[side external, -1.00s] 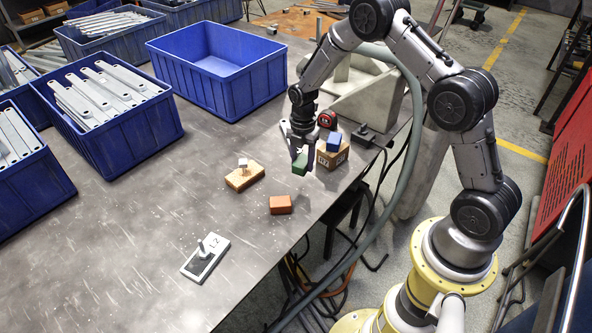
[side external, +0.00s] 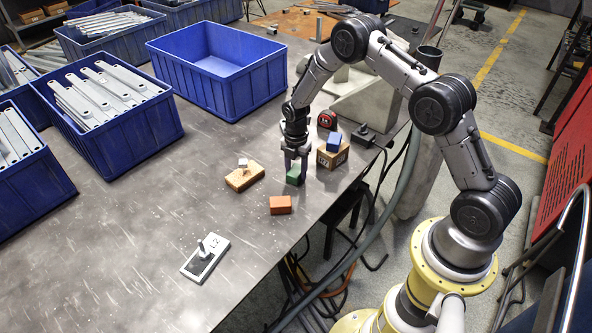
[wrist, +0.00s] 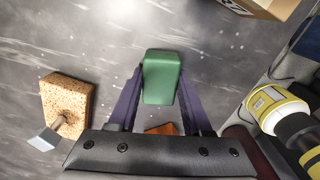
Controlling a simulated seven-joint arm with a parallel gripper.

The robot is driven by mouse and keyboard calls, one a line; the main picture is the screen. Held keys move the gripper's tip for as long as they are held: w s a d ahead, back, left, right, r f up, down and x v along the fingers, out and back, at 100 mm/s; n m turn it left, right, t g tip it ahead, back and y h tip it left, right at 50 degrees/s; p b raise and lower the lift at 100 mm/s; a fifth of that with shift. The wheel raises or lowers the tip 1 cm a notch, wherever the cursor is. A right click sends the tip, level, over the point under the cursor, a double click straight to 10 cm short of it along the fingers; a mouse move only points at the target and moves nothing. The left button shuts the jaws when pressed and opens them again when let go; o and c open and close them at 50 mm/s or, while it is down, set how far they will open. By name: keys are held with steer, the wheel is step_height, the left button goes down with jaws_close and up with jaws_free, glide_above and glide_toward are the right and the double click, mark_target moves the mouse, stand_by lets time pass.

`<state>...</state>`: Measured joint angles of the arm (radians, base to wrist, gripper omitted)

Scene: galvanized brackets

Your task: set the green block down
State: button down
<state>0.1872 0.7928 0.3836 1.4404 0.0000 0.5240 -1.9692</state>
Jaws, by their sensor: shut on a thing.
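The green block (side external: 294,175) is between the fingers of my gripper (side external: 296,167), which is shut on it. The block is low, at or just above the grey metal table (side external: 130,240); I cannot tell if its underside touches. In the wrist view the green block (wrist: 161,77) shows its top between the two dark purple fingers of my gripper (wrist: 160,95).
An orange block (side external: 280,205) lies just in front. A cardboard box (side external: 332,156) bearing a blue block (side external: 334,142) stands close right. An empty blue bin (side external: 215,65) is behind.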

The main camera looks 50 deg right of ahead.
steer(key=shift+f, duration=0.15)
steer(key=shift+c, duration=1.7)
jaws_free()
step_height(320, 180, up, 14)
step_height(320, 180, up, 8)
steer(key=r+m+t, duration=0.1)
steer(key=m, duration=0.2)
glide_above(294, 170)
steer(key=s+a, duration=0.2)
steer(key=s, duration=0.1)
steer(key=s+a+r+m+t, duration=0.1)
steer(key=s+a+r+m, duration=0.1)
steer(key=s+r+m, duration=0.3)
steer(key=s+a+r+m+t, duration=0.2)
steer(key=s+r+m, duration=0.4)
steer(key=s, duration=0.6)
step_height(294, 170, up, 2)
steer(key=shift+s+a+r, duration=0.25)
steer(key=shift+s+a, duration=0.15)
steer(key=shift+a, duration=0.2)
steer(key=shift+o, duration=0.5)
steer(key=s+a+m+t, duration=0.1)
steer(key=s+m, duration=0.5)
steer(key=s, duration=0.4)
steer(key=shift+s+a+f+t, duration=0.25)
steer(key=shift+s+f+t, duration=0.05)
steer(key=shift+s+f, duration=0.1)
